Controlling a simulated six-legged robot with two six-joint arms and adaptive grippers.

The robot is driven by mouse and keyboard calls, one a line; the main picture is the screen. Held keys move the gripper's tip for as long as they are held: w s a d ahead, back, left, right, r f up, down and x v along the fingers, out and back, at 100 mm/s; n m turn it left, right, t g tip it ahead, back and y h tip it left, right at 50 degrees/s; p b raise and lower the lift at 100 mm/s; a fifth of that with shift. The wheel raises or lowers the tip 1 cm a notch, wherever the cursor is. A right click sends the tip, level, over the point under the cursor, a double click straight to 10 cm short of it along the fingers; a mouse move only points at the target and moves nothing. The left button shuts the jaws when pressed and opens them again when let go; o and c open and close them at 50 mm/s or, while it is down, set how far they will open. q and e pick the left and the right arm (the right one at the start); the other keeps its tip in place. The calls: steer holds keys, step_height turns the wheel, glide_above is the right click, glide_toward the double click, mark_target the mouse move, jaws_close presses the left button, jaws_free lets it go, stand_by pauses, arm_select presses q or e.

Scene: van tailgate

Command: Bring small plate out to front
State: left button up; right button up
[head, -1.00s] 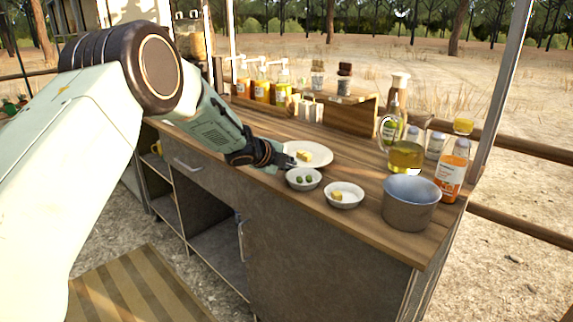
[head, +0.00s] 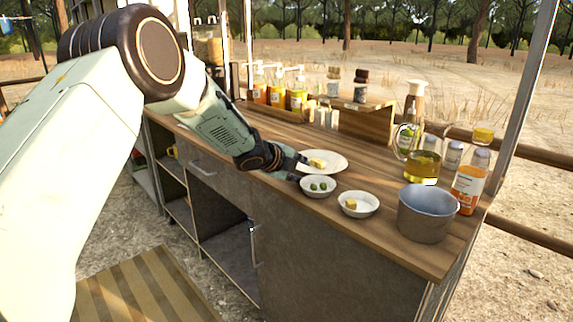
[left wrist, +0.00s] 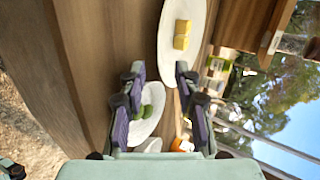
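A white plate (head: 336,161) with yellow cubes on it lies on the wooden counter. It also shows at the top of the left wrist view (left wrist: 170,56). My left gripper (head: 301,167) is at the plate's near left side. In the left wrist view its two fingers (left wrist: 160,72) stand apart, with the plate's edge close to the fingertips. Whether they touch the rim I cannot tell. A small white bowl (head: 318,194) with green pieces sits just in front of the plate, and in the left wrist view it shows between the fingers (left wrist: 150,127).
A second small bowl (head: 358,212) with a yellow piece and a grey pot (head: 423,222) stand to the right. An oil jug (head: 422,166) and an orange bottle (head: 469,185) are behind. A wooden box (head: 364,125) and sauce bottles line the back. The counter's front strip is clear.

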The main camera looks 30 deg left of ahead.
arm_select(q)
steer(key=v, duration=0.9)
steer(key=shift+s+r, duration=0.15)
steer(key=shift+s, duration=0.1)
steer(key=s+d+f+n+g, duration=0.2)
steer(key=s+d+f+n, duration=0.2)
steer(key=s+f+n, duration=0.5)
steer(key=s+d+f+n+g, duration=0.2)
steer(key=s+d+f+n, duration=0.3)
steer(key=s+f+n, duration=0.5)
steer(key=s+f+g, duration=0.2)
steer(key=s+f, duration=0.3)
steer(key=s, duration=0.4)
steer(key=s+f+n+g+y, duration=0.1)
steer(key=s+f+g, duration=0.1)
steer(key=s+f, duration=0.3)
steer(key=s+f+g+y, duration=0.1)
steer(key=s+f+g, duration=0.2)
steer(key=s, duration=1)
step_height(320, 180, down, 3)
steer(key=shift+s+d+f+n, duration=0.15)
steer(key=shift+s+d+n, duration=0.05)
steer(key=shift+s+n, duration=0.2)
